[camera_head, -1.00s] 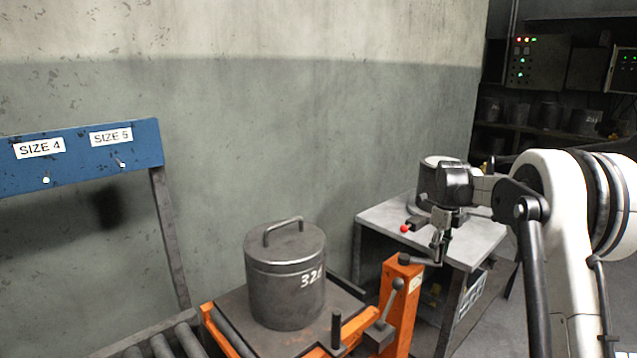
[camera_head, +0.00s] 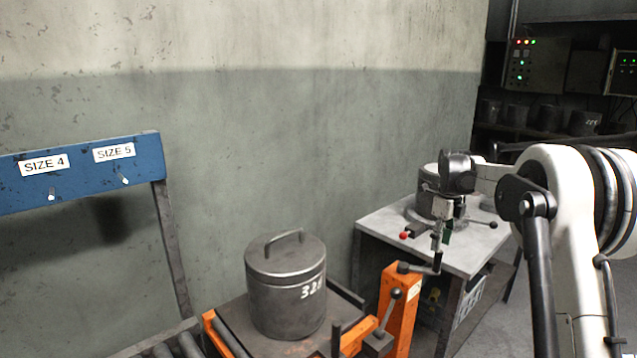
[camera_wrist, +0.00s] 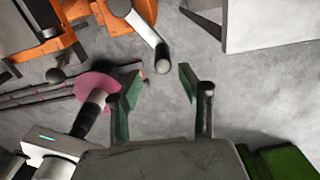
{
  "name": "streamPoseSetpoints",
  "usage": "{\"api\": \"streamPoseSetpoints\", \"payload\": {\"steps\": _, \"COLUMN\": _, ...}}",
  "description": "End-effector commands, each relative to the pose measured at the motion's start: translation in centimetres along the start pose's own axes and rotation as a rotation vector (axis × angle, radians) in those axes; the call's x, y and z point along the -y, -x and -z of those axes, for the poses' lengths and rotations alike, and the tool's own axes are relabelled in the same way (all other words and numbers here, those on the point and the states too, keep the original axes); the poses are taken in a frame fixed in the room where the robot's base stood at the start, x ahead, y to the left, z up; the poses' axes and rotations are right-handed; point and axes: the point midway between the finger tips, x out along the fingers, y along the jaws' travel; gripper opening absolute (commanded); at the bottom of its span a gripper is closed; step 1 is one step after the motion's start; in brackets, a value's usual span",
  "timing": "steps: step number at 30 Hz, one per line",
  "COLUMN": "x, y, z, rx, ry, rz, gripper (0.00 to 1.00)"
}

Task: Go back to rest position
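My gripper (camera_head: 443,232) hangs downward from my arm at the right of the head view, in front of a grey metal table and above the orange post of the lift cart. In the wrist view my gripper (camera_wrist: 158,88) shows its two green-padded fingers well apart. Only grey floor shows between them, so it is open and empty.
A lidded steel cylinder (camera_head: 286,297) stands on the orange lift cart (camera_head: 400,300). A crank handle (camera_wrist: 150,42) shows ahead of the fingers. The grey table (camera_head: 375,222) bears a round device. A blue SIZE 4/SIZE 5 sign (camera_head: 82,172) stands left.

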Motion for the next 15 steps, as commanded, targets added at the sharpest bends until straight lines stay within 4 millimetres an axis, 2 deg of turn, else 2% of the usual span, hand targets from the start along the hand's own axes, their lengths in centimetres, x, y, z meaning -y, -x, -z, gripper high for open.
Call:
{"api": "streamPoseSetpoints", "payload": {"steps": 1, "x": 0.0, "y": 0.8, "z": 0.0, "rx": 0.000, "ry": 0.000, "rz": 0.000, "gripper": 0.38}}
{"api": "streamPoseSetpoints", "payload": {"steps": 5, "x": 0.0, "y": 1.8, "z": 0.0, "rx": 0.000, "ry": 0.000, "rz": 0.000, "gripper": 0.38}}
{"api": "streamPoseSetpoints", "payload": {"steps": 15, "x": -0.1, "y": 1.9, "z": 0.0, "rx": 0.001, "ry": 0.006, "rz": 0.001, "gripper": 0.38}}
